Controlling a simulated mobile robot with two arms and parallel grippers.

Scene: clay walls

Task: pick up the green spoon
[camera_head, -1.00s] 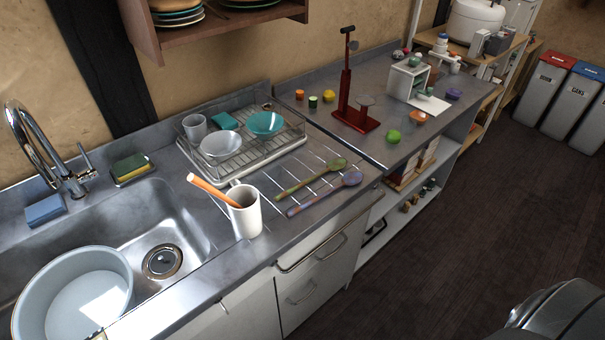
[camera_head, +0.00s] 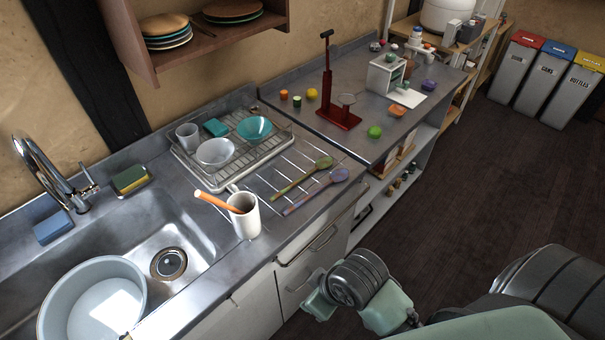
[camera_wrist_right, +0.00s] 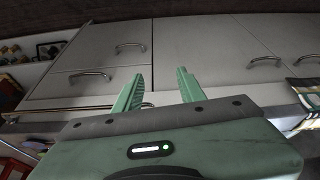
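The green spoon (camera_head: 302,177) lies on the ribbed drainboard of the metal counter. Its bowl points to the back right, and its handle has reddish-brown patches. A purple-and-brown spoon (camera_head: 315,191) lies beside it, nearer the counter's front edge. My right gripper (camera_wrist_right: 157,88) is open and empty in the right wrist view, with its two green fingers apart in front of white drawer fronts. In the head view my right arm is in front of the cabinet, below and away from the spoon. My left gripper is not in view.
A white cup (camera_head: 245,216) with an orange-handled utensil stands left of the spoons. A dish rack (camera_head: 205,175) with bowls is behind them. A red stand (camera_head: 337,117) and a green ball (camera_head: 375,132) are on the right counter. A wall shelf (camera_head: 205,42) overhangs the back.

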